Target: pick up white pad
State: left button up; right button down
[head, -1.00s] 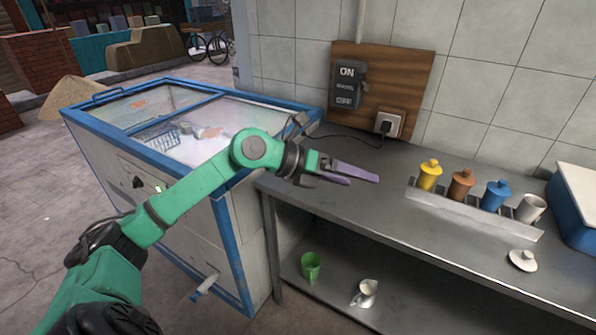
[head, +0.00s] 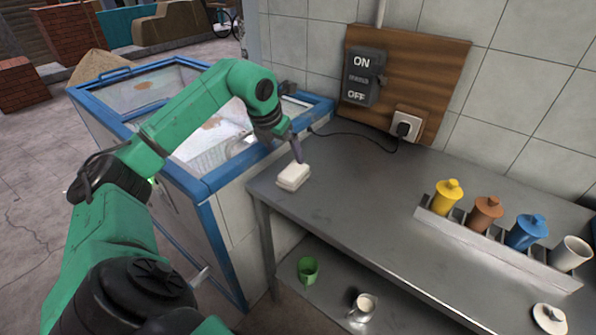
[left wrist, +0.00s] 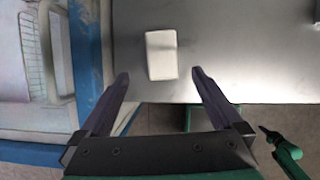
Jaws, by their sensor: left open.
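The white pad (head: 293,177) is a small, pale rectangular block. It lies on the left end of the metal counter (head: 340,200), near the freezer. My left gripper (head: 297,150) points down above and just behind the pad in the head view, with its fingers open. In the left wrist view the pad (left wrist: 161,55) lies ahead of the two spread purple fingers (left wrist: 160,72), roughly centred between them. The gap between the fingers is empty. My right gripper does not show in the head view.
A blue-framed chest freezer (head: 205,185) stands left of the counter. A rack (head: 495,245) holds yellow, brown and blue lidded jars and a white cup. A white lid (head: 549,318) lies in front. A green cup (head: 308,270) and a white mug (head: 363,307) are on the lower shelf.

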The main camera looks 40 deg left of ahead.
aim_at(293, 170)
pick_arm(q)
jog(key=x, duration=0.4)
jog(key=shift+s+p, duration=0.2)
jog(key=shift+p, duration=0.2)
jog(key=x, duration=0.2)
jog(key=p+x, duration=0.1)
jog(key=x, duration=0.1)
jog(key=p+x, duration=0.1)
jog(key=shift+w+d+f, duration=0.3)
jog(key=shift+w+a+f, duration=0.1)
jog(key=shift+w+f, duration=0.1)
jog(key=shift+f, duration=0.35)
jog(key=shift+r, duration=0.1)
jog(key=c, duration=1.3)
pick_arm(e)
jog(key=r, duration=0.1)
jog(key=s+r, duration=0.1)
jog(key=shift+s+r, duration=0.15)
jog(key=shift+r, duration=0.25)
pick_arm(q)
notch_tip(293, 170, up, 7)
jog(key=shift+w+r+b, duration=0.1)
jog(key=shift+b, duration=0.5)
notch_tip(293, 170, up, 13)
jog(key=shift+f+p, duration=0.1)
jog(key=shift+p, duration=0.4)
